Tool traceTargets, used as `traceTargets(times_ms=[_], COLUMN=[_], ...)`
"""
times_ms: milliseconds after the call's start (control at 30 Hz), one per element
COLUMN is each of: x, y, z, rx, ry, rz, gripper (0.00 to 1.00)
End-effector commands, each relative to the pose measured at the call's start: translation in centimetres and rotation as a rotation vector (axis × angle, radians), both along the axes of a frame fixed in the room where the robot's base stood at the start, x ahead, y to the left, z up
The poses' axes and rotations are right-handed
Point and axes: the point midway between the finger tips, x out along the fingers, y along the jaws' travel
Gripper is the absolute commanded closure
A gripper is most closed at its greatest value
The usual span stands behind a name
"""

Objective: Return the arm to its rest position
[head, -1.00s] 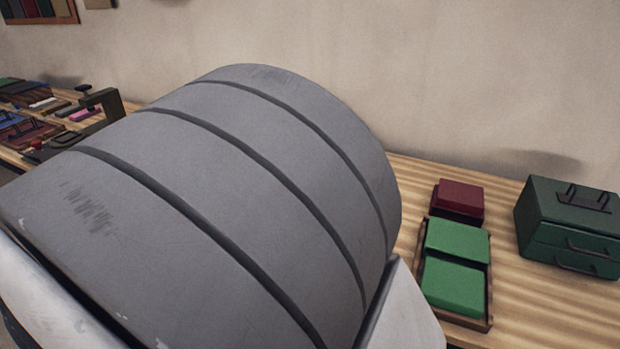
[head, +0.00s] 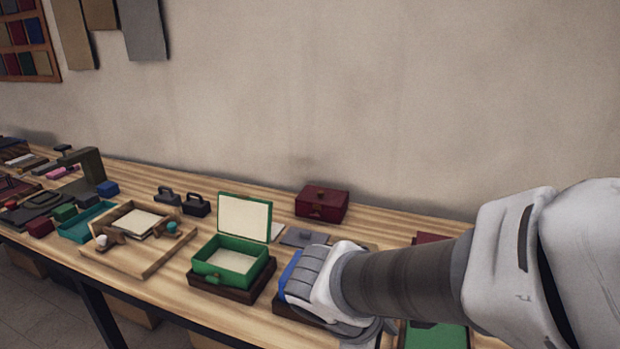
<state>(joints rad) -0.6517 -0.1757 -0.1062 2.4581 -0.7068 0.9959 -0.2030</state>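My arm reaches in from the right edge of the head view, its white and grey links crossing the right part of the workbench (head: 180,258). The far end of the arm hangs low over the bench's front, just right of an open green box (head: 230,262). The fingers of my gripper do not show clearly, so I cannot tell whether they are open or shut, or hold anything. A blue item (head: 290,270) shows partly behind the arm's end. A green panel (head: 436,338) shows partly below the arm.
A dark red case (head: 322,204) stands at the back. A wooden tray frame (head: 150,265), a teal tray (head: 75,232), two small dark handled weights (head: 196,205) and a dark press (head: 92,168) stand to the left. The wall is behind; the air above the bench is clear.

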Motion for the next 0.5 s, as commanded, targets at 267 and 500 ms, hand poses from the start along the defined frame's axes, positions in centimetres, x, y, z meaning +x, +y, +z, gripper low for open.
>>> traceTargets(times_ms=[267, 500], x=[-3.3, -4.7], y=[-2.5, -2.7], z=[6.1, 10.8], rx=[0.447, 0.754], ry=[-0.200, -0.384], rz=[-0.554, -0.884], gripper=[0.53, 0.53])
